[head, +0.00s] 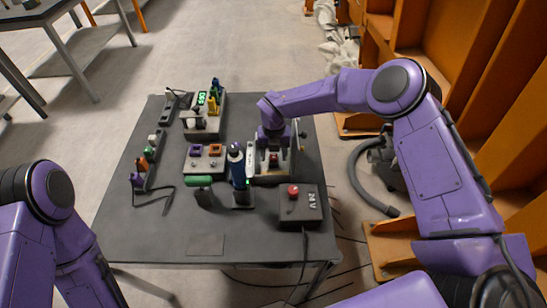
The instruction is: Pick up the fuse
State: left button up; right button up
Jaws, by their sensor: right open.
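My right gripper (273,148) points down over a pale grey device (262,178) at the right part of the table. It is open, and its fingers are small and partly merge with the device behind them. A small reddish-brown piece (273,161) shows right at the fingertips, on the device. I cannot tell for sure whether this is the fuse, nor whether the fingers touch it. No other fuse can be made out. My left arm comes in at the lower left, and its gripper is out of the picture.
The dark table (150,240) also bears a blue bottle-like tool (237,162), a green-handled tool (199,181), a box with a red button (301,205), a small block with purple and orange sockets (205,163) and several cabled parts. The table's front left is clear.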

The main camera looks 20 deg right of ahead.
grip_shut()
jog(key=shift+r, duration=0.15)
